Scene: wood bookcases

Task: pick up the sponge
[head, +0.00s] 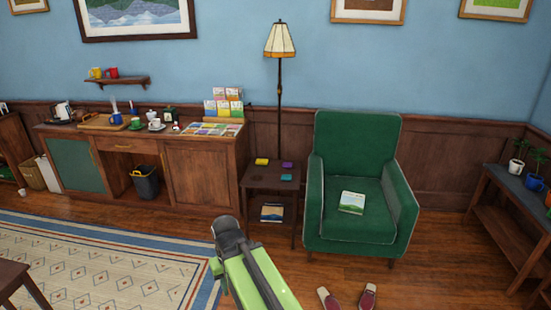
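No object is clearly recognisable as a sponge. A small yellow block (262,161) lies on the back left of a dark wood side table (272,186) and may be it, but it is too small to tell. A small purple block (287,165) and a flat teal piece (286,177) lie on the right part of the same tabletop. My green and dark grey arm shows at the bottom middle, in front of the side table and apart from it. No gripper fingers can be made out.
A green armchair (360,190) with a book (352,202) stands right of the side table. A wooden cabinet (200,172) is on the left, a floor lamp (280,80) behind. Slippers (367,297) lie on the floor. A patterned rug (90,265) covers the left floor.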

